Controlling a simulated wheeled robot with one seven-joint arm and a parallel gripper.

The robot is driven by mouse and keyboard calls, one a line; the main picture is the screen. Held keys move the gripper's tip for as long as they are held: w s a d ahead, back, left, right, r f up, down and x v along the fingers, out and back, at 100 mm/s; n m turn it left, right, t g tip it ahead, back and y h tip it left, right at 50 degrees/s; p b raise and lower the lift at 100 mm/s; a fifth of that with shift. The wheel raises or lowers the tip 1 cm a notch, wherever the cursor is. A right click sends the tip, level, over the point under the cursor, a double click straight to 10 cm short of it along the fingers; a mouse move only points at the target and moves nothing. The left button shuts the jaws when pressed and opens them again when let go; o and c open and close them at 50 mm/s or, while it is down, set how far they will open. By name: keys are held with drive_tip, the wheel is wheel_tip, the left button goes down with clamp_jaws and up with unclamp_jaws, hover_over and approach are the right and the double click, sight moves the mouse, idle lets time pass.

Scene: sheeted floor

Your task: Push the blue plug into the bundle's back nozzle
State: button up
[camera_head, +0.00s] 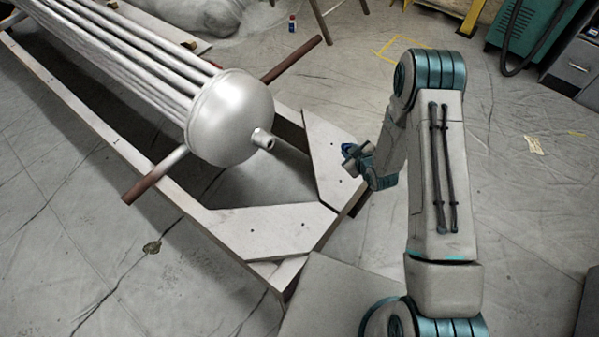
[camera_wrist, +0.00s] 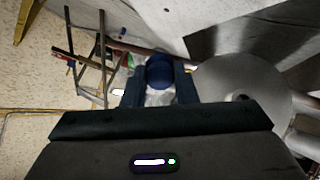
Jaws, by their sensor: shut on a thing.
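The bundle (camera_head: 232,118) is a set of grey tubes ending in a rounded metal cap, lying on a low frame. Its back nozzle (camera_head: 263,139) is a short stub sticking out of the cap toward my gripper. My gripper (camera_head: 352,152) is to the right of the nozzle and apart from it, shut on the blue plug (camera_wrist: 159,71). In the wrist view the plug sits between the two fingers, with the grey cap (camera_wrist: 240,85) to the right. In the head view only a little blue shows at the fingertips.
The low frame (camera_head: 195,207) has pale corner plates (camera_head: 270,232) below the nozzle. Brown-ended bars (camera_head: 292,58) stick out on both sides of the bundle. A teal machine (camera_head: 535,30) and a grey cabinet (camera_head: 575,65) stand at the back right. Open sheeted floor lies right of my arm.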

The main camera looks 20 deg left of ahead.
drive_tip(key=s+a+f+n+g+y+b, duration=0.2)
drive_tip(key=s+a+n+y+b, duration=0.1)
drive_tip(key=a+y+b, duration=0.2)
drive_tip(key=s+a+f+n+g+y+b, duration=0.1)
drive_tip(key=s+a+n+y+b, duration=0.3)
drive_tip(key=a, duration=0.5)
drive_tip(key=shift+s+a+f+g+y+b, duration=0.3)
drive_tip(key=shift+a+f+g+y+b, duration=0.15)
drive_tip(key=shift+f+y, duration=0.2)
drive_tip(key=shift+d, duration=0.2)
drive_tip(key=shift+b, duration=0.45)
drive_tip(key=shift+b+x, duration=1.05)
drive_tip(key=shift+x, duration=1.8)
drive_tip(key=shift+a+b, duration=0.4)
drive_tip(key=shift+b, duration=0.3)
